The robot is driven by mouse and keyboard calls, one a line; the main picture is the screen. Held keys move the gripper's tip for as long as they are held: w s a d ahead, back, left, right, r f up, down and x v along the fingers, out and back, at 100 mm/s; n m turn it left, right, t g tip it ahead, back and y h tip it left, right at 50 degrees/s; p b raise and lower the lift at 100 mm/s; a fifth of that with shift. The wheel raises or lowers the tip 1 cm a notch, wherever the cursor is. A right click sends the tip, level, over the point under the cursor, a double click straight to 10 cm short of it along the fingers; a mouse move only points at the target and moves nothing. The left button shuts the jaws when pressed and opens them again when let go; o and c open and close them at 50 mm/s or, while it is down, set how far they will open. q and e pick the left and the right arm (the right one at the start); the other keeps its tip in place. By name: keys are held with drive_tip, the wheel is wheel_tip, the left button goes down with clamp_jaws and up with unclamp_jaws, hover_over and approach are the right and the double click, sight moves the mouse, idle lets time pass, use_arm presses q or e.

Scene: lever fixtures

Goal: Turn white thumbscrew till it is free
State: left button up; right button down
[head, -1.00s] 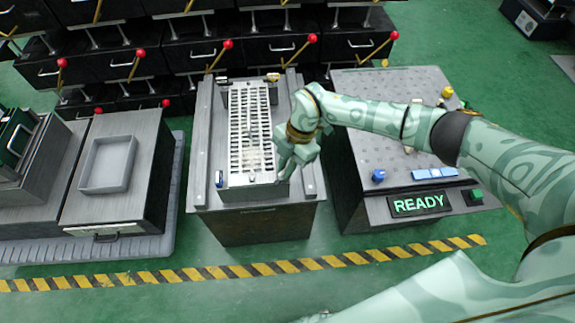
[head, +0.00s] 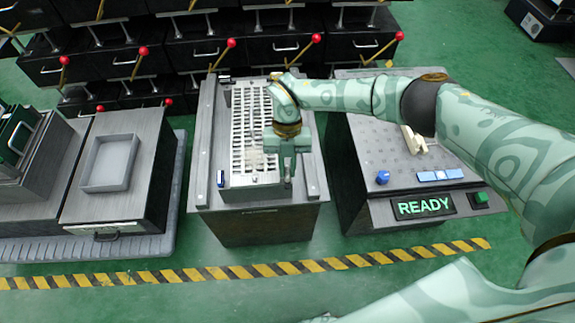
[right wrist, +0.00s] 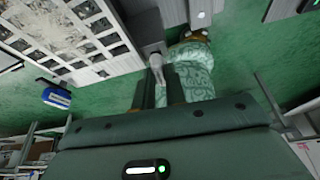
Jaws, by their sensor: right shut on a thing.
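The white thumbscrew (right wrist: 157,66) shows in the right wrist view as a pale, narrow piece at the front right of the grille panel. In the head view my right gripper covers it. My right gripper (head: 289,174) points down at the front right corner of the panel's fixture. In the right wrist view the right gripper (right wrist: 161,88) has its dark fingers on both sides of the thumbscrew, shut on it. The white grille panel (head: 250,125) lies flat on the middle fixture (head: 205,150). My left gripper is not in view.
A blue thumbscrew (head: 221,179) stands at the panel's front left. To the right is a console with a blue knob (head: 382,177) and a READY display (head: 422,206). An empty grey tray (head: 110,163) lies on the left fixture. Red-knobbed levers (head: 231,43) line the back.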

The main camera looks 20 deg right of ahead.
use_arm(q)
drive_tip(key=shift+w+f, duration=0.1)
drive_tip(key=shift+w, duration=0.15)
use_arm(e)
drive_tip(key=shift+n, duration=0.5)
drive_tip(key=c, duration=1.4)
unclamp_jaws()
drive_tip(key=shift+c, duration=0.2)
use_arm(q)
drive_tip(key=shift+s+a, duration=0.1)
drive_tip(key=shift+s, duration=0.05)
